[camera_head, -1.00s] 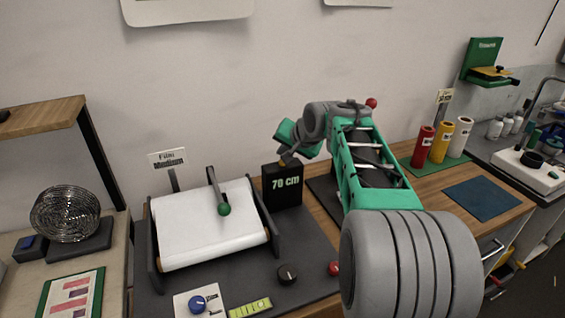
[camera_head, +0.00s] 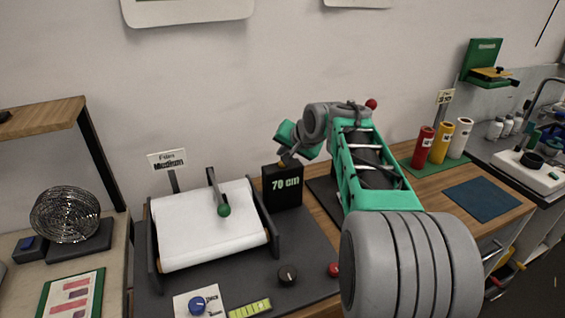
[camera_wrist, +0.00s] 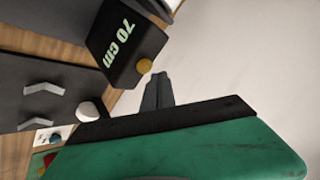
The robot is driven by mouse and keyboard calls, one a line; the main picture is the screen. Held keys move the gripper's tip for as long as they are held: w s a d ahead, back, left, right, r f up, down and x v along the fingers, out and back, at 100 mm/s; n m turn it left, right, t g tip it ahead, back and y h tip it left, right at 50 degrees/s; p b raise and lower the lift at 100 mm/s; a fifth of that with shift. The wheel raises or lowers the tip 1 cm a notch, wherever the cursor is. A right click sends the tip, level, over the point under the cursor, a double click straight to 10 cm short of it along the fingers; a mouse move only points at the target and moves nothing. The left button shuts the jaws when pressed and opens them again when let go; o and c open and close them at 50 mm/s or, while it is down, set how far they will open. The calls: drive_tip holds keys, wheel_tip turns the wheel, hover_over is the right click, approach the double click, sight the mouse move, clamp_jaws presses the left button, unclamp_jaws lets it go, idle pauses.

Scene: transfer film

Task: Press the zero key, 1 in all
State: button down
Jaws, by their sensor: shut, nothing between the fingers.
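A black display box (camera_head: 283,187) reading "70 cm" stands at the right rear of the film machine. It also shows in the wrist view (camera_wrist: 110,52). A round yellow key (camera_wrist: 144,66) sits on its top face; no zero label is legible on it. My gripper (camera_wrist: 160,76) is shut and empty, its fingertips right beside the yellow key in the wrist view. In the head view my gripper (camera_head: 288,158) points down over the box top, partly hiding the key. I cannot tell whether the fingertips touch it.
Red, yellow and white rolls (camera_head: 437,140) stand on the right bench. The wall is behind the box.

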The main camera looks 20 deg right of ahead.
idle(0.6)
drive_tip(key=shift+f+b, duration=0.3)
drive_tip(key=shift+f, duration=0.1)
drive_tip(key=shift+f+b, duration=0.4)
drive_tip(key=shift+f, duration=0.2)
idle(0.7)
drive_tip(key=shift+r+p, duration=0.7)
drive_tip(key=shift+r, duration=0.25)
wheel_tip(320, 180, up, 5)
drive_tip(key=p, duration=0.3)
drive_tip(key=shift+r+p, duration=0.1)
drive_tip(key=shift+p, duration=0.3)
